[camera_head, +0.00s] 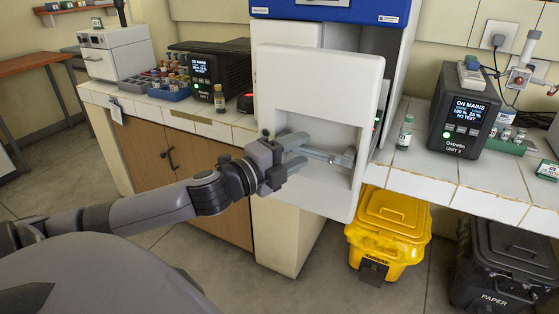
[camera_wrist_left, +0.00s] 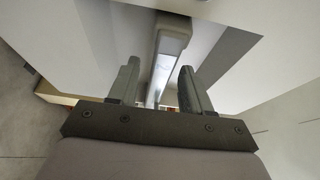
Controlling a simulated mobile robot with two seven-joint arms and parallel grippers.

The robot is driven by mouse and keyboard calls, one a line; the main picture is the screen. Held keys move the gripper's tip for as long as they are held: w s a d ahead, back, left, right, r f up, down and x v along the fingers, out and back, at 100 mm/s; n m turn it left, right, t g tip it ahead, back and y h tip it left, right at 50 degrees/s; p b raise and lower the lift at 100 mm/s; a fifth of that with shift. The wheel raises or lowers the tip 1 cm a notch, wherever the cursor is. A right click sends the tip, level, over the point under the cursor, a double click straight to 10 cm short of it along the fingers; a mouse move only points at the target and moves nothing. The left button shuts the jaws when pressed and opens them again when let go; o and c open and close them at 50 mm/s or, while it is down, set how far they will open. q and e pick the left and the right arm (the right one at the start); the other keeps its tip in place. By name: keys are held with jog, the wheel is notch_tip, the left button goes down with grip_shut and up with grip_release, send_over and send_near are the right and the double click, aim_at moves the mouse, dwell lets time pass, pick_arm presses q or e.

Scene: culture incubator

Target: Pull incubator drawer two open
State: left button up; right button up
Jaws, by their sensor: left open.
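The incubator (camera_head: 335,10), white with a blue top band, stands on the tiled bench. A large white front panel (camera_head: 320,75) with a recess stands out before its body; I cannot tell which drawer number it bears. A pale bar handle (camera_head: 345,159) is in the recess. My left gripper (camera_head: 312,151) reaches into the recess from the left, at the handle. In the left wrist view its fingers (camera_wrist_left: 158,85) are open, one on each side of the handle bar (camera_wrist_left: 172,50), with gaps showing. My right gripper is not in view.
A yellow bin (camera_head: 390,225) and a black paper bin (camera_head: 505,262) stand on the floor below the bench. A small vial (camera_head: 404,132) and a black Ostrelin unit (camera_head: 463,112) are to the right. Another black unit (camera_head: 212,70) and a tube rack (camera_head: 168,88) are left.

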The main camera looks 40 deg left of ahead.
pick_arm(q)
jog(key=shift+s+a, duration=0.2)
jog(key=shift+s, duration=1.15)
jog(key=shift+s+a, duration=0.2)
jog(key=shift+s, duration=1.1)
jog(key=s+d+f+n+g+y, duration=0.1)
jog(key=s+f+n+g, duration=0.3)
jog(key=f, duration=0.6)
jog(key=s+f+n+y, duration=0.1)
jog(key=s+f+n, duration=0.1)
jog(key=f+n, duration=0.65)
jog(key=s+d+f+n+g, duration=0.1)
jog(key=s+d+f+n, duration=0.1)
jog(key=s+d+f, duration=0.2)
jog(key=s+d+f+n+g+h, duration=0.1)
jog(key=s+d+f+n+g, duration=0.1)
jog(key=d+f, duration=0.7)
jog(key=shift+s+f+n, duration=0.45)
jog(key=shift+s+f, duration=0.25)
jog(key=shift+s, duration=0.15)
jog(key=shift+c, duration=0.6)
